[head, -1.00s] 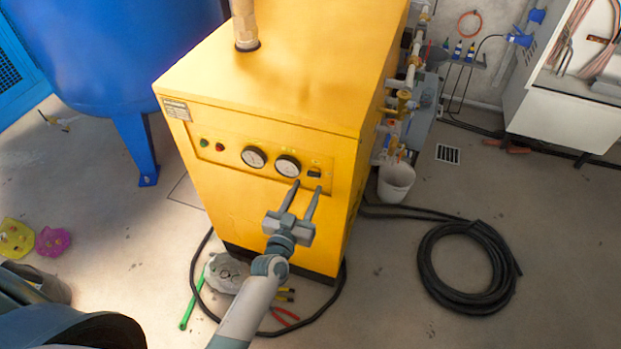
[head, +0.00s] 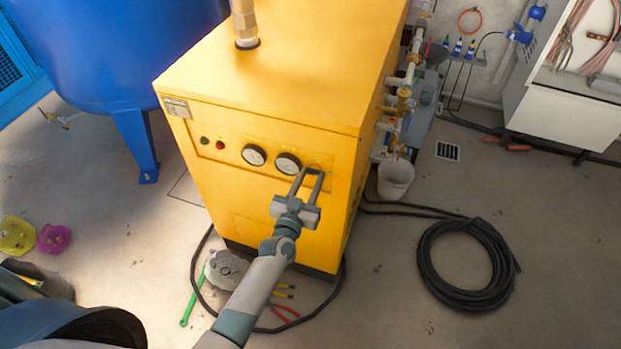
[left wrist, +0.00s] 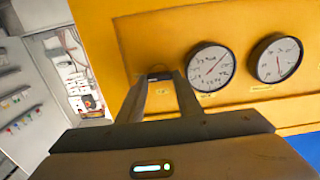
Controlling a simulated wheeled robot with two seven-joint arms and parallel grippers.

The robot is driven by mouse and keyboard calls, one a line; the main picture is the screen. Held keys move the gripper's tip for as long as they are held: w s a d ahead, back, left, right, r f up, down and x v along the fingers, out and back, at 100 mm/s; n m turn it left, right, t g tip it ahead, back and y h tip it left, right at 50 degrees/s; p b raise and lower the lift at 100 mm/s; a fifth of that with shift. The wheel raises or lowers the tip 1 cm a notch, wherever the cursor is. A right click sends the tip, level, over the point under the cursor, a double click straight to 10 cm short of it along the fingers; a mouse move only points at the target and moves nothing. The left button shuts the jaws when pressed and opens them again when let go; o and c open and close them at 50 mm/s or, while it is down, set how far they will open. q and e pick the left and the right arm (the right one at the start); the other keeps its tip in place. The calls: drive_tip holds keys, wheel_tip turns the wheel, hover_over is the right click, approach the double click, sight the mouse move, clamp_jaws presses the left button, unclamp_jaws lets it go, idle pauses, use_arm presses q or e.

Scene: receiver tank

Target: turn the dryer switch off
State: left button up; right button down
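The dryer is a yellow cabinet (head: 270,85) with a front panel. The panel carries two round gauges, the left one (head: 254,155) and the right one (head: 288,163). The black dryer switch (left wrist: 160,75) is at the panel's right end, beside the gauges. My left gripper (head: 311,172) is at the panel, its two fingers apart and reaching to the switch. In the left wrist view the switch shows between the fingertips; I cannot tell whether they touch it or which way it is set. In the head view the fingers mostly hide it. My right gripper is not in view.
A blue tank (head: 130,60) stands left of the dryer. Pipes and valves (head: 398,105) run along its right side, above a white bucket (head: 395,179). A coiled black hose (head: 467,267) lies on the floor at right. Tools lie on the floor below the gripper.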

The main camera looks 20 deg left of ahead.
use_arm(q)
drive_tip(key=shift+n, duration=0.8)
drive_tip(key=n, duration=0.4)
drive_tip(key=shift+a, duration=0.15)
drive_tip(key=n+b, duration=0.1)
drive_tip(key=n, duration=0.4)
drive_tip(key=shift+f, duration=0.15)
drive_tip(key=shift+a+f+n+b, duration=0.1)
drive_tip(key=shift+n+b, duration=0.75)
drive_tip(key=shift+n, duration=2.85)
